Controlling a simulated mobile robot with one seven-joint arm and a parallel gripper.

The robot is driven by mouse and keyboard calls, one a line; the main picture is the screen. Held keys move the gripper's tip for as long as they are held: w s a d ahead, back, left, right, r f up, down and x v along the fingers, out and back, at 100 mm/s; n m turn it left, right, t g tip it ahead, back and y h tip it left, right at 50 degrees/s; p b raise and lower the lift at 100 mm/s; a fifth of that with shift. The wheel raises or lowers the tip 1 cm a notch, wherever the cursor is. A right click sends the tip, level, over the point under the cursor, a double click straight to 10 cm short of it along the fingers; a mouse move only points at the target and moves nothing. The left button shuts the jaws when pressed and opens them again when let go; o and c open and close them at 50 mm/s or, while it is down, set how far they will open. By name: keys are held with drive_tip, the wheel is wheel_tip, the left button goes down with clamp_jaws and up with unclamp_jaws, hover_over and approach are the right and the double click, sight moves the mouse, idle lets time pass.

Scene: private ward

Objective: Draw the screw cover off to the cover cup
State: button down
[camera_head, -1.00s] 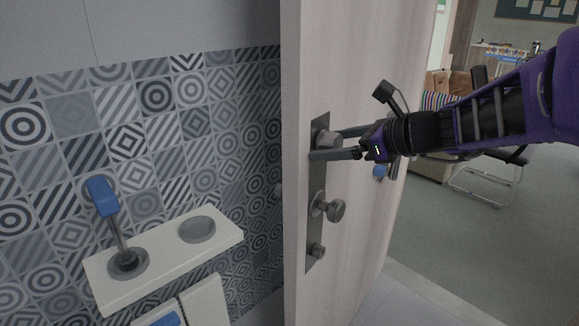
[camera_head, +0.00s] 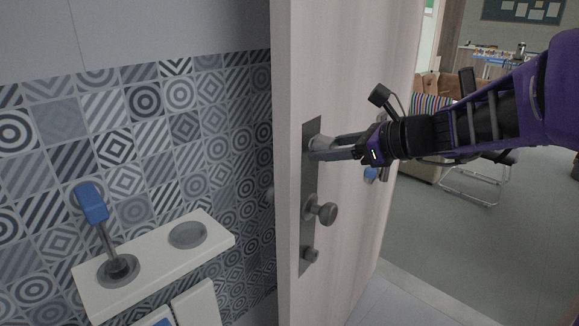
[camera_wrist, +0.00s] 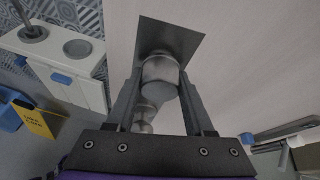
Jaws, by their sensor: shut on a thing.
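The screw cover (camera_head: 322,143) is a pale grey round cap at the upper part of a dark metal plate (camera_head: 309,187) on the door. My gripper (camera_head: 316,147) reaches in from the right, and its two fingers are shut on the cover. In the wrist view the cover (camera_wrist: 160,75) sits between both fingers, in front of the plate (camera_wrist: 178,36). I cannot tell whether a gap separates its back from the plate. The cover cup looks to be the empty grey round recess (camera_head: 188,235) on the white wall shelf at lower left.
A blue-handled tool (camera_head: 92,205) stands in the other round holder (camera_head: 119,270) on the shelf. The door (camera_head: 345,80) stands between the tiled wall and the room.

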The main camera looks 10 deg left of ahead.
drive_tip(key=s+d+r, duration=0.1)
drive_tip(key=s+d, duration=0.2)
drive_tip(key=d, duration=0.3)
drive_tip(key=shift+s, duration=0.15)
idle(0.3)
drive_tip(key=s+d+p, duration=0.2)
drive_tip(key=s+d, duration=0.3)
drive_tip(key=d, duration=0.5)
drive_tip(key=shift+s+d, duration=0.35)
drive_tip(key=shift+d, duration=0.05)
drive_tip(key=w+a+b, duration=0.1)
drive_tip(key=w+a, duration=0.5)
drive_tip(key=a, duration=0.7)
drive_tip(key=shift+w+b, duration=0.35)
drive_tip(key=shift+w, duration=0.05)
